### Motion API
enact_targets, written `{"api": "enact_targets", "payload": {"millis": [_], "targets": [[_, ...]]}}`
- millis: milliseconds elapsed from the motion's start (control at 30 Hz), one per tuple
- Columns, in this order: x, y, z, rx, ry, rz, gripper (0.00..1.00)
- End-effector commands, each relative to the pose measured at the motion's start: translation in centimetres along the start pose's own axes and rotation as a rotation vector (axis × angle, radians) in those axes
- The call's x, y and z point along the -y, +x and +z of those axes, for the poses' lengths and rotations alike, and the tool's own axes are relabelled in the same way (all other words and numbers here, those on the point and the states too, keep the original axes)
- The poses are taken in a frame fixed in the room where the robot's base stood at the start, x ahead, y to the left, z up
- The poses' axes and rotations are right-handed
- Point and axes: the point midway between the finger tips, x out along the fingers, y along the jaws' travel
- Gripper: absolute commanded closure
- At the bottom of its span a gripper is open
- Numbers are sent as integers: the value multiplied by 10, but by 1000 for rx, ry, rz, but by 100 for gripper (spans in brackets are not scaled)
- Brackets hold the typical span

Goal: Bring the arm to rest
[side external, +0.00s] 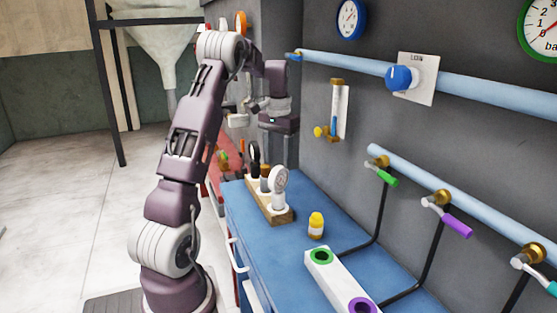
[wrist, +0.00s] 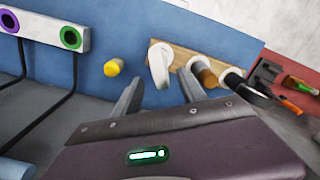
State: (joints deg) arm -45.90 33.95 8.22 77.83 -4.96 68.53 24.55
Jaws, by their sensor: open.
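My arm is raised and bent over the blue bench (side external: 262,243). My gripper (side external: 279,127) hangs above the bench's far end, close to the wall; its fingers are hard to make out in the side view. In the wrist view my gripper (wrist: 162,88) shows two separated fingers with nothing held between them. Beyond the fingers lies a wooden block (wrist: 185,57) carrying a white round-headed piece (wrist: 159,62) and other upright pieces. The same wooden block (side external: 284,215) stands on the bench below my gripper in the side view.
A yellow-capped bottle (side external: 316,226) stands on the bench, near a white block with green and purple rings (side external: 325,267). Pipes (side external: 440,87) with valves and a blue knob (side external: 399,78) line the wall. A red surface with tools (wrist: 290,88) adjoins the bench.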

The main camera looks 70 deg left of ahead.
Motion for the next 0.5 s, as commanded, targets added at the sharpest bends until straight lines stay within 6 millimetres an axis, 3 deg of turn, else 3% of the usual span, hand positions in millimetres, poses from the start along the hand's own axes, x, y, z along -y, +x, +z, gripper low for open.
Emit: {"api": "enact_targets", "payload": {"millis": [267,367,467,500], "targets": [[-7,-5,2,-8,8,0,51],[-47,-34,16,-54,52,-2,51],[-119,-77,61,-142,141,5,51],[-147,-91,87,-180,182,11,51]]}}
